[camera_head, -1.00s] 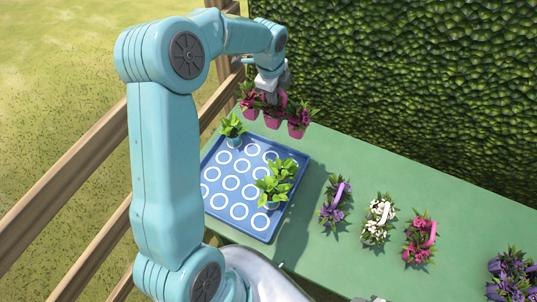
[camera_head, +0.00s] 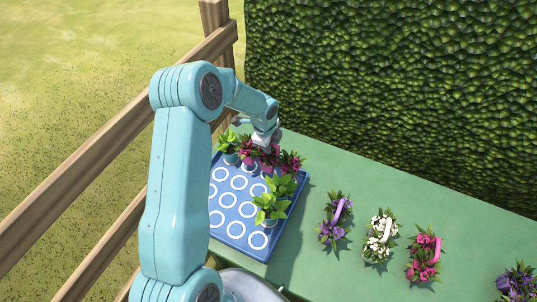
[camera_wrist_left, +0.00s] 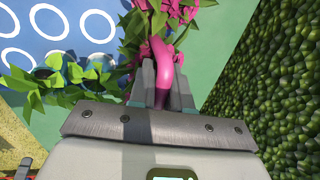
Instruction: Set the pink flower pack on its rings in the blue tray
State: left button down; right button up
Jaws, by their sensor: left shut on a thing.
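The pink flower pack (camera_head: 268,160) is low over the far edge of the blue tray (camera_head: 232,228). Its pots stand in a row beside a green plant at the tray's far left corner. I cannot tell whether the pots touch the tray. My left gripper (camera_head: 265,145) is above the pack; in the left wrist view my left gripper (camera_wrist_left: 162,85) is shut on the pack's pink handle (camera_wrist_left: 160,55). White rings show bare on the near and left parts of the tray. My right gripper is not in view.
Green potted plants (camera_head: 270,208) stand on the tray's right side, and another plant (camera_head: 228,143) at its far left corner. Purple (camera_head: 334,228), white (camera_head: 380,240) and pink (camera_head: 424,262) packs stand on the green table to the right. A hedge (camera_head: 400,90) rises behind.

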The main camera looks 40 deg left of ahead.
aim_at(269, 156)
pick_arm(q)
notch_tip(269, 156, down, 4)
jog(key=shift+r+b, duration=0.15)
jog(key=shift+b, duration=0.9)
jog(key=shift+r, duration=0.1)
